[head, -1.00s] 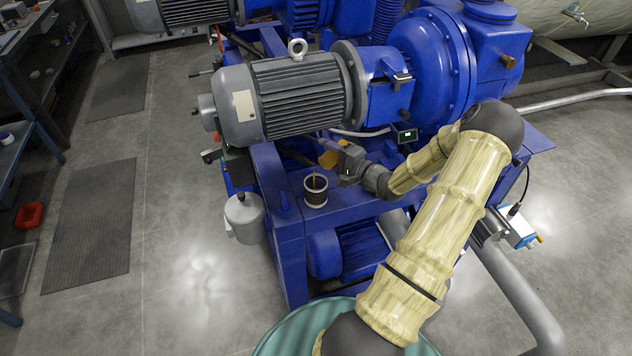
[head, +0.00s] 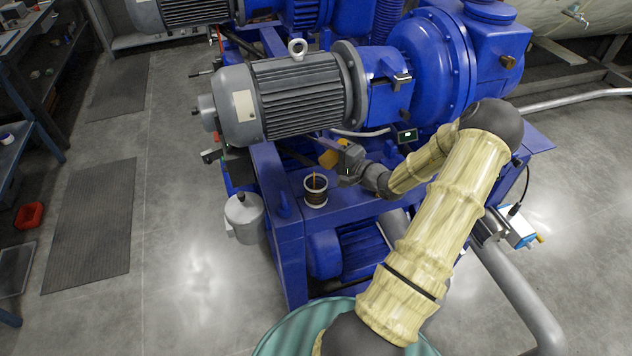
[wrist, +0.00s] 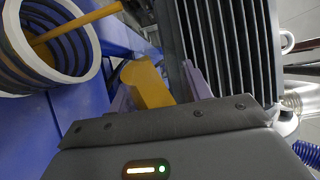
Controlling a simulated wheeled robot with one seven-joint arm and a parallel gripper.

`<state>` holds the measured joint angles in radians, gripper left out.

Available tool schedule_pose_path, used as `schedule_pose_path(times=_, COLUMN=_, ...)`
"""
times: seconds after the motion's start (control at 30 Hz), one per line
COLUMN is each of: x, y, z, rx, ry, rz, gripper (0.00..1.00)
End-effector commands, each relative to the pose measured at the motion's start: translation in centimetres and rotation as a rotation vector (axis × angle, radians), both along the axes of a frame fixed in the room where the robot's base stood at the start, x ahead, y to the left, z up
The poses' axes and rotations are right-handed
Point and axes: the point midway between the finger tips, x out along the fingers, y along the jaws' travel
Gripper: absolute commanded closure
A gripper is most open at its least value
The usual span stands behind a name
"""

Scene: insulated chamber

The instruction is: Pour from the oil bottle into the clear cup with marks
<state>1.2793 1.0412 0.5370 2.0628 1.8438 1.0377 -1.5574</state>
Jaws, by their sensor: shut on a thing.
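My gripper (head: 341,158) is shut on a yellow-orange thing, seemingly the oil bottle (head: 328,159). The bottle also shows between the fingers in the wrist view (wrist: 147,84); its mouth cannot be made out. A round, ringed cup with a pale rim (head: 315,200) stands upright on the blue machine base, just below and left of my gripper. It shows large at the left of the wrist view (wrist: 88,62), apart from the bottle. I cannot tell whether it has marks. A thin orange-brown bar (wrist: 78,22) crosses its opening; I cannot tell if this is a stick or liquid.
A large grey motor (head: 290,100) on the blue machine stands close behind my gripper. A grey pot (head: 244,215) hangs at the base's left side. A teal drum rim (head: 290,330) is at the front.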

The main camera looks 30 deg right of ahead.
Motion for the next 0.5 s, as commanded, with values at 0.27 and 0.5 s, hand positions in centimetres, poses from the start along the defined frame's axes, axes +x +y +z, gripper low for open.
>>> schedule_pose_path(times=0.27, x=0.01, y=0.01, z=0.13, rx=-0.012, ry=-0.005, rz=0.0, gripper=0.77)
schedule_pose_path(times=0.5, x=0.01, y=0.02, z=0.18, rx=-0.022, ry=-0.008, rz=0.0, gripper=0.77)
